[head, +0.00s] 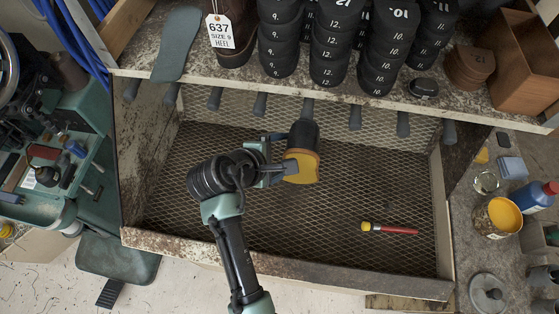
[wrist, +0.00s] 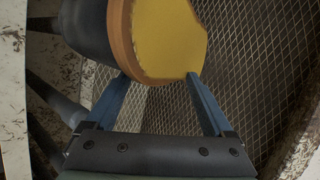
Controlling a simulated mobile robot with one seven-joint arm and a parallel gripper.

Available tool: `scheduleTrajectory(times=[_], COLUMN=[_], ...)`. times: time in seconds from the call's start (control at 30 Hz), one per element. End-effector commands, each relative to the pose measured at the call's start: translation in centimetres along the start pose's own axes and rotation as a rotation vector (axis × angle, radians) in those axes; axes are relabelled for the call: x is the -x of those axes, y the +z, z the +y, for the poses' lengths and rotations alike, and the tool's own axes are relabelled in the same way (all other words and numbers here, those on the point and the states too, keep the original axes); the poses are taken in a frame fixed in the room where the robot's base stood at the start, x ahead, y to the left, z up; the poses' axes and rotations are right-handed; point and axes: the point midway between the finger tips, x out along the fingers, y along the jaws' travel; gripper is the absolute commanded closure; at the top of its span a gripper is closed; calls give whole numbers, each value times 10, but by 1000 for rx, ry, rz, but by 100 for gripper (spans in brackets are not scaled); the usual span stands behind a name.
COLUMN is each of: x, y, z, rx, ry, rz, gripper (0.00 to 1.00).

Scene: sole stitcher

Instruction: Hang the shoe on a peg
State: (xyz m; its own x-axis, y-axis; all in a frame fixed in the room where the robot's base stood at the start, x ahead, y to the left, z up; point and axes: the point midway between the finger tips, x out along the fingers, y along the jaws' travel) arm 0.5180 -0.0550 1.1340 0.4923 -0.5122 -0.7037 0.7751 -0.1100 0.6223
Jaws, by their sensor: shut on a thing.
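The shoe (head: 303,139) has a dark upper and a yellow sole with a tan edge. My gripper (head: 280,167) is shut on it near the sole end, in front of the mesh back. In the wrist view the shoe (wrist: 170,38) fills the top middle, between the blue fingers of my gripper (wrist: 160,82). A row of dark pegs (head: 355,117) sticks out below the shelf. One peg (head: 308,106) shows just above the shoe's dark end and lines up with it. I cannot tell whether the shoe is around that peg. Other pegs (wrist: 55,100) show at left in the wrist view.
The shelf (head: 200,78) above the pegs carries black numbered lasts (head: 328,50) and a tagged brown boot (head: 233,35). A red-handled brush (head: 390,229) lies on the mesh floor of the bay. Side walls and a front rim (head: 290,265) bound the bay.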

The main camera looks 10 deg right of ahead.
Motion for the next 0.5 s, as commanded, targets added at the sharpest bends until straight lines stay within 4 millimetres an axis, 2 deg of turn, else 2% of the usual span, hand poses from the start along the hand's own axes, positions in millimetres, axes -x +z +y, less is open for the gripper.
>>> scheduleTrajectory(times=[0.5], x=[-22], y=[-4], z=[30], rx=[-2], ry=[4], rz=[-1], gripper=[88])
